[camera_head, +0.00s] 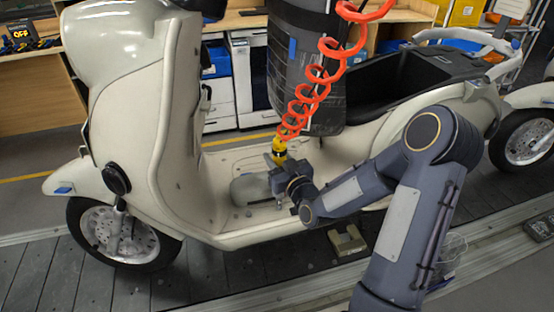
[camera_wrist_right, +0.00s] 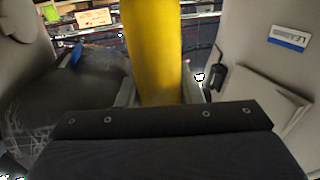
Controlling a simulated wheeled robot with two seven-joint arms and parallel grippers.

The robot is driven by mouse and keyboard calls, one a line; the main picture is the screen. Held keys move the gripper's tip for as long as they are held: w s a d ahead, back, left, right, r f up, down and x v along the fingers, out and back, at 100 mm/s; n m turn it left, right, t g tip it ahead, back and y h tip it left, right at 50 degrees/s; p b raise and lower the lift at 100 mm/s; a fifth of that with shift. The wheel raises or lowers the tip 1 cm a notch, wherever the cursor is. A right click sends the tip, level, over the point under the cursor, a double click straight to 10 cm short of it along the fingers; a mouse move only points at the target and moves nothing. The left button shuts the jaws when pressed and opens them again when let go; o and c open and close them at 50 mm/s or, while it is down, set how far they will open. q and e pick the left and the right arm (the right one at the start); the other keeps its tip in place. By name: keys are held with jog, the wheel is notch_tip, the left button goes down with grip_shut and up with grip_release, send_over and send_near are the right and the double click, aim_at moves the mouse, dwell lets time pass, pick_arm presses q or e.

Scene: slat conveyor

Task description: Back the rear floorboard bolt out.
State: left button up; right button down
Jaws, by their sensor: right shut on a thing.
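A cream scooter body (camera_head: 155,110) stands on the slat conveyor, and its floorboard (camera_head: 228,168) lies between the front shield and the seat section. My right gripper (camera_head: 283,172) is over the floorboard, shut on a yellow and black power tool (camera_head: 279,148) that hangs on a red coiled hose (camera_head: 318,75). In the right wrist view the tool's yellow body (camera_wrist_right: 153,50) stands upright between the fingers. The gripper and tool cover part of the floorboard. I cannot make out the rear bolt or whether the tool touches it. My left gripper is not in view.
A dark padded column (camera_head: 302,60) hangs behind the tool. The open seat well (camera_head: 400,85) is right of it. A small beige block (camera_head: 347,240) lies by the conveyor's near edge. Another scooter's wheel (camera_head: 524,138) is at right. Dark slats (camera_head: 60,262) are bare at front left.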

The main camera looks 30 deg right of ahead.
aim_at(277, 137)
jog(key=shift+s+d+f, duration=0.1)
jog(key=shift+s+f, duration=0.05)
jog(key=shift+f, duration=0.6)
jog(key=shift+r, duration=0.55)
jog(key=shift+w+r, duration=0.15)
jog(key=shift+w, duration=0.05)
jog(key=shift+r, duration=0.2)
jog(key=shift+r, duration=0.7)
dwell(0.4)
jog(key=shift+r+p, duration=1.25)
jog(key=shift+r, duration=1.5)
